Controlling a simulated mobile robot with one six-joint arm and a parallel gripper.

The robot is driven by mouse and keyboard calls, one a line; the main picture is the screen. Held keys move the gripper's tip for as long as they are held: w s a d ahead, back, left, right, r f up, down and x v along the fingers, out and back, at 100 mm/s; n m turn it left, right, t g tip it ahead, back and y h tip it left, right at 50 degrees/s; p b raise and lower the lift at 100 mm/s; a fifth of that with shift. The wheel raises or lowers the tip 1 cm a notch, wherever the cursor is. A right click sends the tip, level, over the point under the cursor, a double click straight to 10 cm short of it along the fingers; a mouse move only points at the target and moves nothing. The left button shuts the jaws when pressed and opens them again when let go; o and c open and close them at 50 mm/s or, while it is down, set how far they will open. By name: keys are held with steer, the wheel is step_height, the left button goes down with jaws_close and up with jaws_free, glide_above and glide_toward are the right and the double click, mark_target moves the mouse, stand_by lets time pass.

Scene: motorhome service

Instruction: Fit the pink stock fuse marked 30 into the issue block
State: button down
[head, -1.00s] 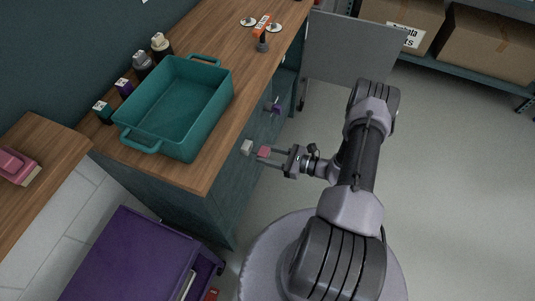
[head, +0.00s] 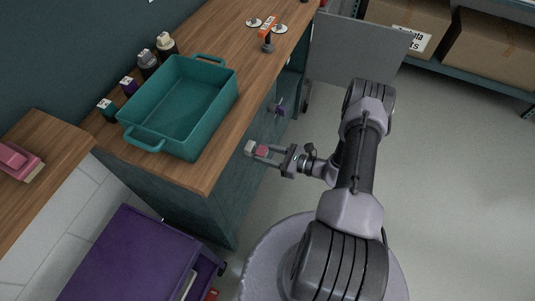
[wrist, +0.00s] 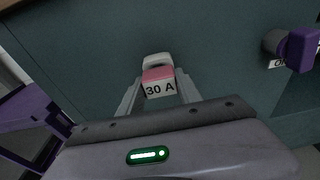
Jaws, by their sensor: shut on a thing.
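The pink fuse (wrist: 158,75), with a white label reading 30 A, is held between the fingers of my gripper (wrist: 158,92) in the wrist view. The fuse shows pink at the fingertips in the head view (head: 262,151). A small pale block (head: 250,148), which looks like the issue block, is at the teal cabinet front. It also shows just beyond the fuse in the wrist view (wrist: 157,59). The fuse's far end meets or nearly meets the block. I cannot tell whether it is inside, as its front edge hides the contact.
A purple knob (wrist: 299,48) sticks out of the cabinet front (wrist: 225,55) right of the block. A purple cabinet (head: 135,260) is at lower left. The floor to the right is clear.

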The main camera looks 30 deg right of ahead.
steer(key=shift+w+a, duration=0.35)
steer(key=shift+w, duration=0.1)
steer(key=c, duration=0.7)
jaws_free()
steer(key=shift+c, duration=0.2)
